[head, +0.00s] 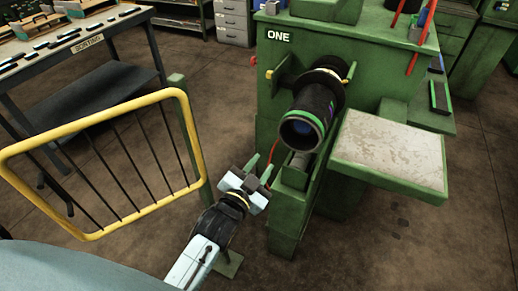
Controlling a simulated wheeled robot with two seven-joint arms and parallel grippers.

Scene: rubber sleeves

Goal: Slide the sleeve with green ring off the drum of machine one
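Machine one (375,65) is a green cabinet labelled "ONE". A black sleeve (317,98) with a green ring (284,119) at its near end sits around the drum, which points toward me and slightly down. The drum's hollow end shows a bluish inside (301,131). A dark flange with brass-coloured knobs is behind the sleeve. My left gripper (259,169) is in front of the machine, below and left of the sleeve's near end. Its two fingers are apart, with nothing seen between them, and it does not touch the sleeve. My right gripper is not in view.
A yellow-framed guard gate (110,123) stands left of my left arm, hinged at a green post (190,130). A worn-topped green side table (388,150) juts out right of the drum. A table marked "SORTING" (75,52) is at the upper left. Bare floor lies between.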

